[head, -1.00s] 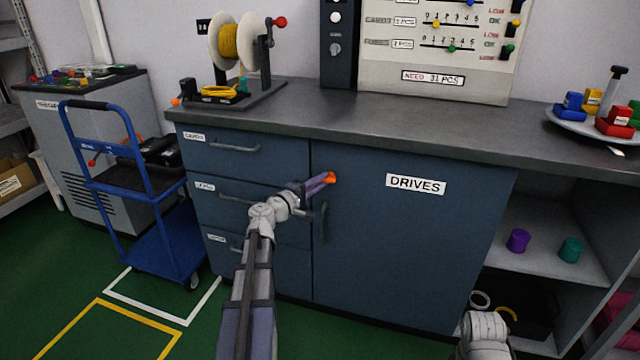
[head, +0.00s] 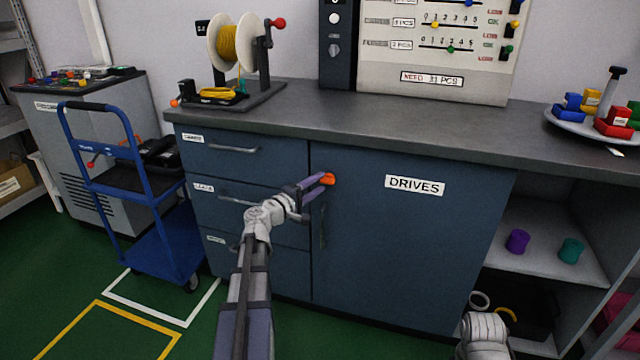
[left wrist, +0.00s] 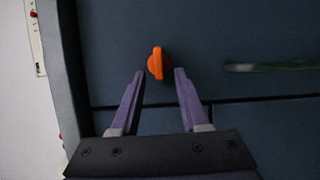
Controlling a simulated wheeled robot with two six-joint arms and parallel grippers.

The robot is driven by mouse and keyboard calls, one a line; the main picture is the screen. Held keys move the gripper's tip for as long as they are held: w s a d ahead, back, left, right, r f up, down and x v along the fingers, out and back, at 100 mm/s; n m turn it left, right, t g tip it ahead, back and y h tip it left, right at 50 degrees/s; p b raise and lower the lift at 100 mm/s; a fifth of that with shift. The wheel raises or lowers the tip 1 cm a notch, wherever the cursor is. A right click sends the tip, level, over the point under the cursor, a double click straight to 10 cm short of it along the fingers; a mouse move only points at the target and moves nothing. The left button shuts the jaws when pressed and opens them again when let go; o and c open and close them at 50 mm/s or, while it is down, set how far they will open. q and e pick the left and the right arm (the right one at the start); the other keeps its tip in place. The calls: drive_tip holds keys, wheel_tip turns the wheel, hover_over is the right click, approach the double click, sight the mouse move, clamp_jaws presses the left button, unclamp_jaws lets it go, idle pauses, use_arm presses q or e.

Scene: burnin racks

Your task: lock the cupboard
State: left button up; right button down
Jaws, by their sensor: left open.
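The cupboard is a dark blue door (head: 410,245) labelled DRIVES, and it looks shut. An orange turn knob (head: 329,179) sits at its upper left, near the seam with the drawers. Its raised grip looks roughly level in the head view. My left gripper (head: 318,187) is open and empty at the knob. In the left wrist view the knob (left wrist: 156,63) shows just beyond the two purple fingertips (left wrist: 160,72), between their lines. I cannot tell whether they touch it. The dark door handle (head: 323,223) is below the knob. My right gripper is out of view.
Drawers (head: 245,165) with bar handles are left of the door. The worktop (head: 400,125) above carries a spool stand (head: 250,98) and a plate (head: 580,127) of coloured blocks. Open shelves (head: 545,240) are at right. A blue trolley (head: 160,245) stands at left.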

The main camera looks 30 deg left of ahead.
use_arm(q)
drive_tip(key=s, duration=0.6)
drive_tip(key=shift+s+a, duration=0.15)
drive_tip(key=shift+a, duration=0.3)
drive_tip(key=s+d+f+m+g+h, duration=0.1)
drive_tip(key=d+f+m+g+h, duration=0.35)
drive_tip(key=d, duration=0.95)
drive_tip(key=d+f+m+g+h, duration=0.1)
drive_tip(key=d+f+m+g, duration=0.6)
drive_tip(key=d, duration=0.7)
drive_tip(key=s+d+f+m+g+y, duration=0.35)
drive_tip(key=s+d+f+y, duration=0.2)
drive_tip(key=s, duration=0.35)
drive_tip(key=s+d+f+m+g+y, duration=0.3)
drive_tip(key=s+d+f+m+y, duration=0.15)
drive_tip(key=s+d, duration=0.4)
wheel_tip(320, 180, up, 36)
drive_tip(key=a+p, duration=0.2)
drive_tip(key=p, duration=3.4)
drive_tip(key=shift+s+m, duration=0.35)
drive_tip(key=shift+s, duration=0.1)
